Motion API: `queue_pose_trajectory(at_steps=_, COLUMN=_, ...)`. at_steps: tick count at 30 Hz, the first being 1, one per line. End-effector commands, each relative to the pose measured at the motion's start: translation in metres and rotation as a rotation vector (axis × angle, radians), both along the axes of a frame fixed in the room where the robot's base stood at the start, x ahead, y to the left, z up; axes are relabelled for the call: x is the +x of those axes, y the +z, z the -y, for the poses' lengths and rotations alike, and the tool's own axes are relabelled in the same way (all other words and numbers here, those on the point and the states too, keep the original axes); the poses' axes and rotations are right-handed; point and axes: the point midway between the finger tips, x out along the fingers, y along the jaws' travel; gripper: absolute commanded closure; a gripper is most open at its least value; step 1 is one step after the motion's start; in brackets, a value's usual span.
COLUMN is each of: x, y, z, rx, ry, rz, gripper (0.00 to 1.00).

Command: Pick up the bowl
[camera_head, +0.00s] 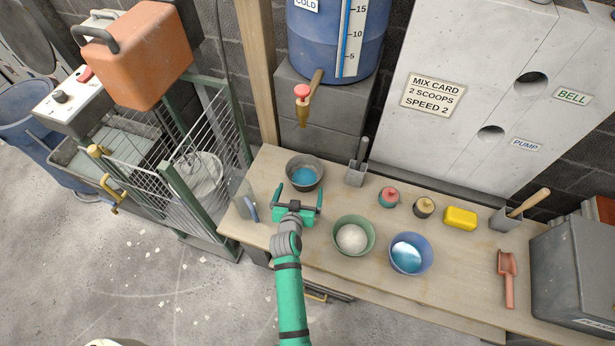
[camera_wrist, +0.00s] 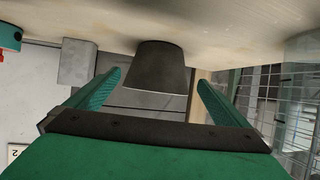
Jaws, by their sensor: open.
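A dark grey bowl (camera_head: 318,182) with blue contents stands upright near the left end of the workbench. In the wrist view the picture is upside down, and the dark bowl (camera_wrist: 158,65) appears between the two fingers. My gripper (camera_head: 297,193) is open and empty, just on the near side of the grey bowl. Its green fingers (camera_wrist: 160,84) point at the bowl, one towards each side, and the bowl looks beyond the tips. A green bowl (camera_head: 369,247) with white powder and a blue bowl (camera_head: 427,262) with blue contents stand to the right.
The workbench (camera_head: 330,210) also bears a grey holder (camera_head: 355,174), two small lidded pots, a yellow sponge (camera_head: 460,218) and a red scoop (camera_head: 508,285). A blue water barrel (camera_head: 325,45) with a tap stands behind. A wire cage mixer (camera_head: 195,165) is at left.

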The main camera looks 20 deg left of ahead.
Motion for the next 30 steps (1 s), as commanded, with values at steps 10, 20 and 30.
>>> queue_pose_trajectory(at_steps=10, x=0.040, y=-0.019, z=-0.006, rx=0.001, ry=0.001, rz=0.001, gripper=0.00)
queue_pose_trajectory(at_steps=20, x=0.067, y=-0.034, z=-0.008, rx=0.001, ry=0.000, rz=0.001, gripper=0.00)
queue_pose_trajectory(at_steps=30, x=0.089, y=-0.046, z=-0.011, rx=0.001, ry=0.000, rz=0.000, gripper=0.00)
